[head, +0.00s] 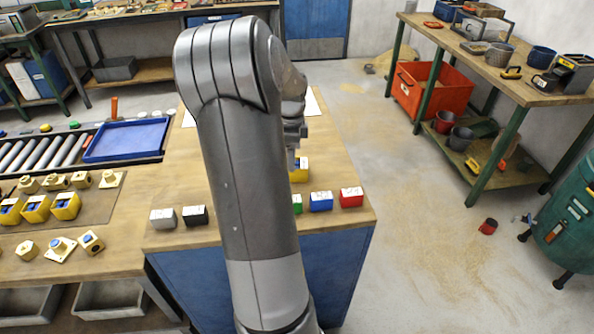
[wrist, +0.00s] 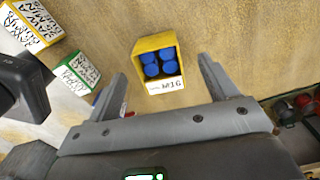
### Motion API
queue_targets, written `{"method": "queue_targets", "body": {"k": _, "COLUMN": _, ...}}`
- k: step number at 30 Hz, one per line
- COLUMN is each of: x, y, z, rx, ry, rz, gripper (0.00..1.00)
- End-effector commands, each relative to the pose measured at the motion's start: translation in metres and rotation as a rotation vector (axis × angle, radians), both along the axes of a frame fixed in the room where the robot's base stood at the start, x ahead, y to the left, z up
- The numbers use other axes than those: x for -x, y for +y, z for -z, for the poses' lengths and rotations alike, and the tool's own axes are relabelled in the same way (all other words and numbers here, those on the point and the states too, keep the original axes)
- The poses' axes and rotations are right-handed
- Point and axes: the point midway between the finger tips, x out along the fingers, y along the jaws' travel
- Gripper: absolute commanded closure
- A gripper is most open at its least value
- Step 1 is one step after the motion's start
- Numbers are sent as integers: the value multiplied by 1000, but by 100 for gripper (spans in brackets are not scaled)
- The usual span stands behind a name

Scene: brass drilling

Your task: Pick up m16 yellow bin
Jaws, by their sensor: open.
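The m16 yellow bin (wrist: 140,52) stands on the wooden surface in the wrist view. It has a white label reading M16 and several blue round pieces inside. My gripper (wrist: 162,67) is open, with one finger to each side of the bin in the picture. Neither finger visibly touches it, and I cannot tell how far above it they are. In the head view a yellow bin (head: 300,174) shows beneath my gripper (head: 293,158), partly hidden by my arm.
The wrist view shows a green-edged labelled box (wrist: 78,73) near the left finger. Bare wood surrounds the m16 bin.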

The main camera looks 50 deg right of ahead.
Motion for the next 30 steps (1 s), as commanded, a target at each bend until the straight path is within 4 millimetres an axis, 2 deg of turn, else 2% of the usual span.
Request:
{"method": "queue_targets", "body": {"k": 5, "x": 3, "y": 0, "z": 14, "rx": -2, "ry": 2, "rz": 1, "gripper": 22}}
{"method": "queue_targets", "body": {"k": 13, "x": 7, "y": -1, "z": 52, "rx": -2, "ry": 1, "rz": 0, "gripper": 22}}
{"method": "queue_targets", "body": {"k": 22, "x": 6, "y": -1, "z": 57, "rx": 1, "ry": -1, "rz": -2, "gripper": 22}}
{"method": "queue_targets", "body": {"k": 30, "x": 6, "y": -1, "z": 57, "rx": 1, "ry": -1, "rz": -2, "gripper": 43}}
